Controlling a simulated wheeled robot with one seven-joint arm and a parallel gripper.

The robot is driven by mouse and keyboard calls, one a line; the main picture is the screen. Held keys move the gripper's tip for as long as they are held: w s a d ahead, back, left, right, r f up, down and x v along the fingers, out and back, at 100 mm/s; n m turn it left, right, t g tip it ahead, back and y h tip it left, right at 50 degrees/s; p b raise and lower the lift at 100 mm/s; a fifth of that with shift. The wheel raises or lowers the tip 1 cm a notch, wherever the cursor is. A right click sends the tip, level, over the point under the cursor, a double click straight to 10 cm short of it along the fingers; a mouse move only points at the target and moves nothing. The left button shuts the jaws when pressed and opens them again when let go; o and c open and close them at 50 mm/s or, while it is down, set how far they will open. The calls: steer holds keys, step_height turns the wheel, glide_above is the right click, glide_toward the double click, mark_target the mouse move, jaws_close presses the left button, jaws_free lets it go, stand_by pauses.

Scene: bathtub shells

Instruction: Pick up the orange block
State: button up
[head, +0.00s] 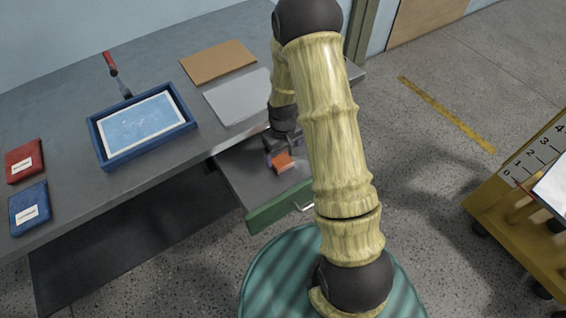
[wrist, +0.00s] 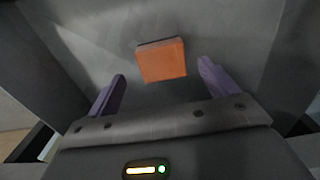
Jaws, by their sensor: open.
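The orange block (head: 283,161) lies in an open drawer (head: 258,190) with a green front, under the grey workbench. In the wrist view the orange block (wrist: 162,61) sits on the grey drawer floor, ahead of the fingertips and between their lines. My gripper (wrist: 161,85) is open, its two purple fingers spread apart with nothing between them. In the head view my gripper (head: 282,150) is low over the drawer beside the block, partly hidden by my arm. I cannot tell the exact height gap.
The workbench (head: 60,115) bears a blue tray (head: 103,150) with a light blue sheet, a red-handled tool (head: 112,66), a brown board (head: 218,62), a grey sheet (head: 238,96), and red (head: 24,160) and blue (head: 29,207) books. A yellow cart (head: 510,215) stands at right.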

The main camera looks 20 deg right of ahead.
mark_target(282, 160)
steer(key=shift+w+a+f, duration=0.15)
steer(key=shift+f, duration=2.4)
steer(key=c, duration=1.2)
steer(key=shift+r, duration=0.15)
step_height(282, 160, up, 10)
steer(key=shift+f, duration=0.1)
